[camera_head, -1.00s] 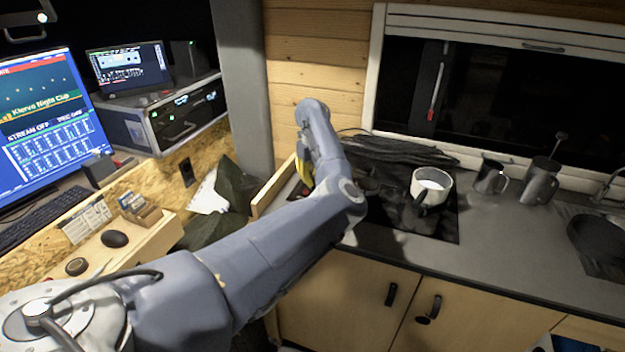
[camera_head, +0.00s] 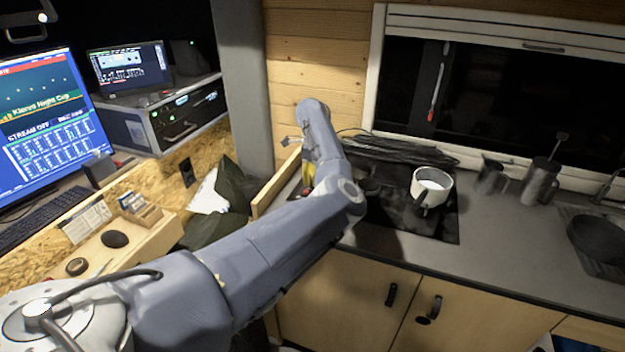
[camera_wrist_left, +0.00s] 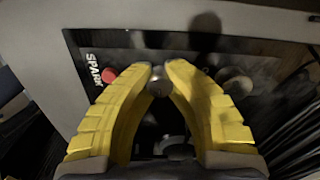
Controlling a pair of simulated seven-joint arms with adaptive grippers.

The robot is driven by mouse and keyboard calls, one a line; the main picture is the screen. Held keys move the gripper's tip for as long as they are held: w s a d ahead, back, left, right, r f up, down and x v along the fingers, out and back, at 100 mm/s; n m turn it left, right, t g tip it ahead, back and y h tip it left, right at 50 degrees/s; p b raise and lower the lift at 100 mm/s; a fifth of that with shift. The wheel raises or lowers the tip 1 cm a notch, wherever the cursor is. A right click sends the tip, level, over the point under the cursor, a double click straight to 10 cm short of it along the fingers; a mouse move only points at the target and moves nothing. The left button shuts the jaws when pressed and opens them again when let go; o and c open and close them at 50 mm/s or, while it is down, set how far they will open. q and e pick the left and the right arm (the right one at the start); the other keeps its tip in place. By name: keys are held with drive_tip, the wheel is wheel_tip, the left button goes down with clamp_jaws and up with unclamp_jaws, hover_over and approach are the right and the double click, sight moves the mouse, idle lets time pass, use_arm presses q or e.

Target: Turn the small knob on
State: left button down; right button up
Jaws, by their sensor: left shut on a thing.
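A small round knob (camera_wrist_left: 159,87) sits on the dark stove panel (camera_wrist_left: 85,42) in the left wrist view. My left gripper (camera_wrist_left: 160,76) has its two yellow fingers closed around this knob, one on each side. In the head view the yellow of my left gripper (camera_head: 308,174) shows at the stove's left end, partly behind my own arm, and the knob is hidden there. A red button (camera_wrist_left: 108,75) lies left of the knob, by the word SPARK. A larger round knob or burner part (camera_wrist_left: 237,86) lies right of it, partly in shadow. My right gripper is out of view.
A white pot (camera_head: 419,180) stands on the dark stove top (camera_head: 440,225). Black cables (camera_head: 395,150) lie behind it. Metal mugs (camera_head: 540,185) and a sink (camera_head: 597,245) are farther right. A wooden panel (camera_head: 276,185) rises just left of the gripper.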

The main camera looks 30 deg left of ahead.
use_arm(q)
drive_tip(key=shift+w+d+n, duration=0.1)
drive_tip(key=shift+d+n, duration=0.25)
drive_tip(key=shift+n, duration=0.05)
idle(0.4)
drive_tip(key=c, duration=1.6)
unclamp_jaws()
drive_tip(key=shift+w+d, duration=0.1)
drive_tip(key=o, duration=0.4)
drive_tip(key=shift+a, duration=0.2)
drive_tip(key=shift+o, duration=0.2)
drive_tip(key=shift+a+r, duration=0.1)
drive_tip(key=shift+r, duration=0.1)
wheel_tip(320, 180, up, 12)
drive_tip(key=shift+f, duration=0.15)
